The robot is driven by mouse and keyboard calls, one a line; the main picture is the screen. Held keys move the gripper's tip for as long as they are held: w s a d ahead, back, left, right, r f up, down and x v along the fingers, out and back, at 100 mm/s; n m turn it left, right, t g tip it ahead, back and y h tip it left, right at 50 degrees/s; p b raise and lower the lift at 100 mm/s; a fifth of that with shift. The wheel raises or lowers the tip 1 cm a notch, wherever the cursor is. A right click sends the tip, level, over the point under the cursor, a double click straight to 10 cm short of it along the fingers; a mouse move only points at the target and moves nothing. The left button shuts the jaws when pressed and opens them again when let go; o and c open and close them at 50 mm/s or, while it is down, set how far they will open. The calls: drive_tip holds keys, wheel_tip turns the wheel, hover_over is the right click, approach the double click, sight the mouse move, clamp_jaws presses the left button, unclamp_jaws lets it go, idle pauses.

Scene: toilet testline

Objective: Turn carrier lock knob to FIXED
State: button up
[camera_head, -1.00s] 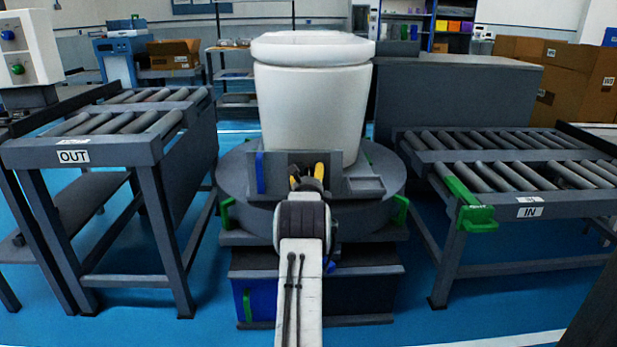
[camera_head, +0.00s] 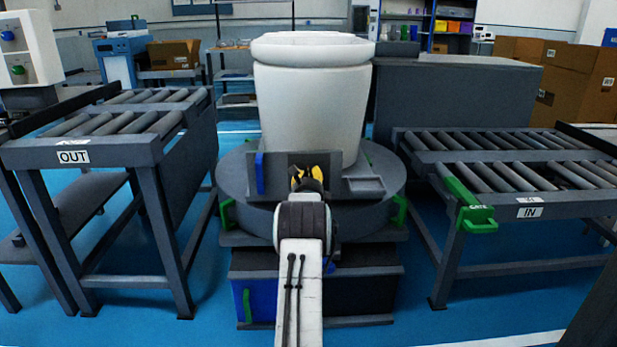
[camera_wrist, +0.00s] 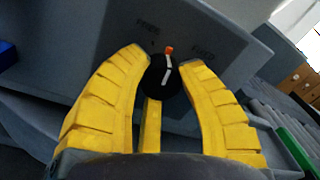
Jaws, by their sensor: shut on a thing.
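The carrier lock knob (camera_wrist: 158,80) is black with a white pointer line and an orange tip, on a grey upright plate (camera_wrist: 100,40). The pointer points nearly straight up in the wrist view, between the printed words FREE at upper left and FIXED at right. My gripper (camera_wrist: 166,68) has yellow ribbed fingers closed on the knob from both sides. In the head view my gripper (camera_head: 309,174) is at the plate (camera_head: 275,176) on the front of the round carrier (camera_head: 235,178). There the knob is hidden behind my fingers.
A white toilet (camera_head: 310,100) stands on the carrier. An OUT roller conveyor (camera_head: 110,140) is on the left and an IN roller conveyor (camera_head: 510,160) with a green gate (camera_head: 470,205) is on the right.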

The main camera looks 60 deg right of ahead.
drive_tip(key=shift+w+r+m, duration=0.1)
drive_tip(key=shift+r+m, duration=0.35)
drive_tip(key=shift+m, duration=1.2)
drive_tip(key=shift+r+m, duration=0.1)
drive_tip(key=shift+m, duration=1.25)
drive_tip(key=o, duration=0.8)
drive_tip(key=shift+w, duration=0.1)
drive_tip(key=o, duration=0.4)
drive_tip(key=shift+f, duration=0.25)
drive_tip(key=shift+f, duration=0.1)
drive_tip(key=v, duration=1.2)
drive_tip(key=shift+r, duration=0.3)
